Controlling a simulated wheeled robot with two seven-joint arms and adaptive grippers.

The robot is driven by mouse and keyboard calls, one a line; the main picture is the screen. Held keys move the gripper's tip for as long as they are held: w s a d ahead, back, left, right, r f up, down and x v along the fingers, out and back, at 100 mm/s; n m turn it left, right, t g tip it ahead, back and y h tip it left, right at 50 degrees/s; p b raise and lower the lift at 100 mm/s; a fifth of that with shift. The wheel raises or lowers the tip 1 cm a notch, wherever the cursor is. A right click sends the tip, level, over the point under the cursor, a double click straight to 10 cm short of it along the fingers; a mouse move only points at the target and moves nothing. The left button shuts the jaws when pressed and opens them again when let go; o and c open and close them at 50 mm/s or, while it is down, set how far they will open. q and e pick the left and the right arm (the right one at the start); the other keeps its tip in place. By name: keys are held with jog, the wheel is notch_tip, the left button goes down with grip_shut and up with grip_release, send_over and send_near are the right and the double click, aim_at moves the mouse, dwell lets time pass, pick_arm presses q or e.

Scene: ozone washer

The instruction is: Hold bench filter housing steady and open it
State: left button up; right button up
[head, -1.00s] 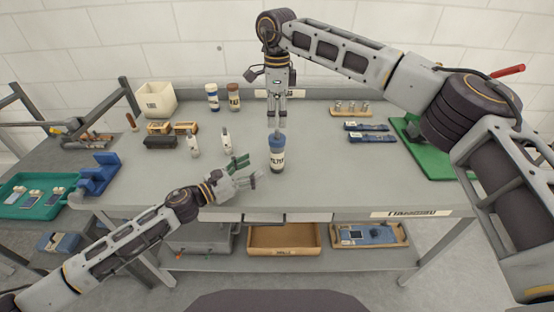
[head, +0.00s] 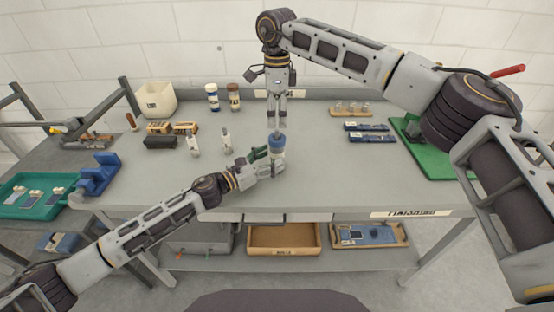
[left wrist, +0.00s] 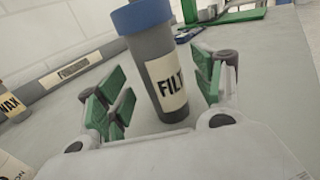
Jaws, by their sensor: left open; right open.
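The filter housing is a grey cylinder with a blue cap (head: 277,141) and a cream label, upright on the bench. In the left wrist view the housing (left wrist: 168,85) stands between the green pads of my left gripper (left wrist: 160,92), with gaps visible at the pads. In the head view my left gripper (head: 270,164) is open around the housing's body from the left and hides much of it. My right gripper (head: 277,124) points down from above, open, with its fingertips just over or at the cap; I cannot tell whether they touch it.
On the bench (head: 330,180) stand two small white bottles (head: 194,147) to the left and two jars (head: 212,98) behind. A cream bin (head: 157,99) is at the back left. Blue cases (head: 372,137) and a green mat (head: 432,160) lie to the right. The front right of the bench is clear.

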pick_arm(q)
jog(key=shift+x, duration=1.5)
grip_shut()
pick_arm(e)
jog(key=shift+m, duration=0.3)
